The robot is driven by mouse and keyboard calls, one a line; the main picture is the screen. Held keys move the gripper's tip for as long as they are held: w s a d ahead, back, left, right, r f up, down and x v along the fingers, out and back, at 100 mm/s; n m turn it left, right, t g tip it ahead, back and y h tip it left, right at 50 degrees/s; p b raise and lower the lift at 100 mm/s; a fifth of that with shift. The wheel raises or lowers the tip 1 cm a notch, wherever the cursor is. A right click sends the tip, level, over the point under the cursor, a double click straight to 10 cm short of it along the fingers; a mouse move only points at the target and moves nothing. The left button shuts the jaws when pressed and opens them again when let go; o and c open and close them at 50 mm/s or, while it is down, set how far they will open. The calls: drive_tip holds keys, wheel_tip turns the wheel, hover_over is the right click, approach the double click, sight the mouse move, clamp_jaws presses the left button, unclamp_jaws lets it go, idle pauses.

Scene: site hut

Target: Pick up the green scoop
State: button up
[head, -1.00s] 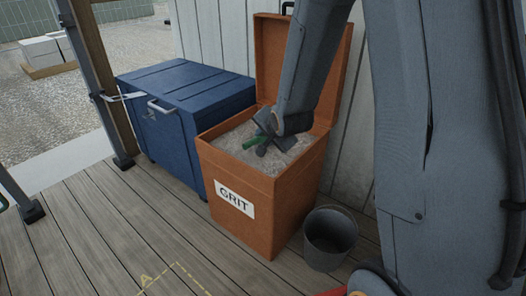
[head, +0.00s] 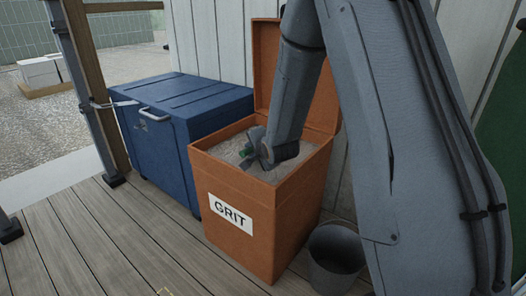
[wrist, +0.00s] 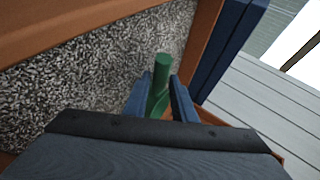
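The green scoop (wrist: 161,75) is in the grit of the orange bin. In the wrist view, its handle stands up between my gripper's two blue fingers, with its end showing past the fingertips. The lower part of the scoop is hidden by my gripper. In the head view, only a small bit of green (head: 243,153) shows at the fingers. My gripper (head: 248,150) is inside the bin's mouth, low over the grit, with its fingers on either side of the handle. I cannot tell whether they press on it.
The orange grit bin (head: 240,190) has its lid open at the back, and its walls surround my gripper. A blue chest (head: 160,155) stands close to its left. A grey bucket (head: 335,255) stands at its right. The plank floor (head: 90,245) in front is clear.

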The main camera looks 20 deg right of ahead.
drive_tip(key=shift+b+x, duration=0.45)
drive_tip(key=shift+x, duration=1)
drive_tip(key=shift+d, duration=0.1)
drive_tip(key=shift+c, duration=0.4)
drive_tip(key=shift+r, duration=0.1)
clamp_jaws()
